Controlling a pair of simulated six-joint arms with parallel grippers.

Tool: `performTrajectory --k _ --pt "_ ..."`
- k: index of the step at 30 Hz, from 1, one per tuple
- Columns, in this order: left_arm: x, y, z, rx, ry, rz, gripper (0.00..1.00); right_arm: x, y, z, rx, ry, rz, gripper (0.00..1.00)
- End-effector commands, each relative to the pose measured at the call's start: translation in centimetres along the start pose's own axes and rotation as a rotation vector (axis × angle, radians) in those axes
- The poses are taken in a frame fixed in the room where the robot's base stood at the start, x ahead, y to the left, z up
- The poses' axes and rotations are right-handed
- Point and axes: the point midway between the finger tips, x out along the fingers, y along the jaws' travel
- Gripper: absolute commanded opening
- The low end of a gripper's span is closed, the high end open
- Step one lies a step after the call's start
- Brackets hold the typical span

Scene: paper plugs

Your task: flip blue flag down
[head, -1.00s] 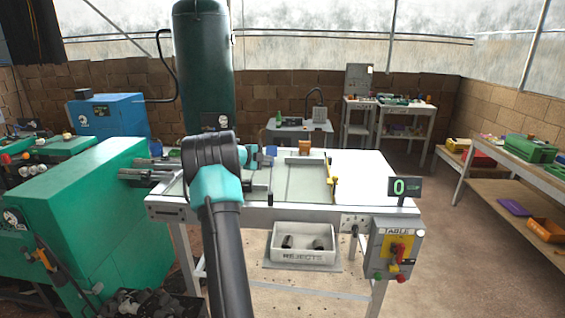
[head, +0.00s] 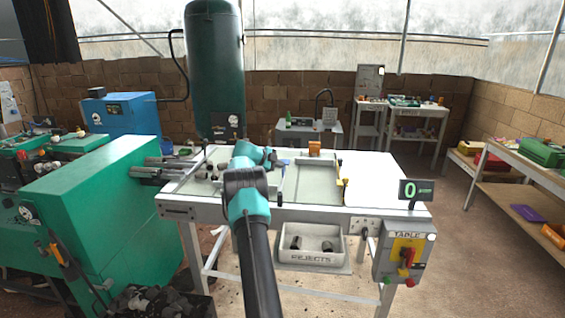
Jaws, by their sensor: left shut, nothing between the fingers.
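A small blue piece (head: 285,162), which looks like the blue flag, shows on the white work table (head: 375,178), just right of my arm's end. It is too small to tell whether it stands up or lies down. My left gripper (head: 272,157) is over the table's left half, close beside the blue piece. Its fingers are shut and empty, small and partly hidden by my own wrist. I cannot tell whether they touch the blue piece. My right gripper is out of view.
An orange-brown block (head: 314,148) stands at the table's back edge. A yellow-ended lever (head: 344,182) is right of the tray area. Grey plugs lie in the rejects bin (head: 311,259) below. A green machine (head: 95,215) stands left; a counter display (head: 416,190) reads 0.

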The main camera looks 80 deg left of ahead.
Motion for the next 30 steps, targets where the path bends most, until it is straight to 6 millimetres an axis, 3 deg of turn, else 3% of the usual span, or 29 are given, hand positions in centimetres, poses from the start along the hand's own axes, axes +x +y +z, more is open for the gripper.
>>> performTrajectory --k 1,14,30 --pt "-0.3 -1.7 -0.4 0.025 -0.014 -0.035 0.00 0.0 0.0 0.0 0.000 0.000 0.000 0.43" --pt "0.9 -1.5 0.5 0.030 -0.012 -0.035 0.00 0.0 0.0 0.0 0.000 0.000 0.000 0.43" --pt "0.4 -1.5 0.5 0.031 -0.013 -0.035 0.00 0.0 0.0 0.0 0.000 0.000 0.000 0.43"
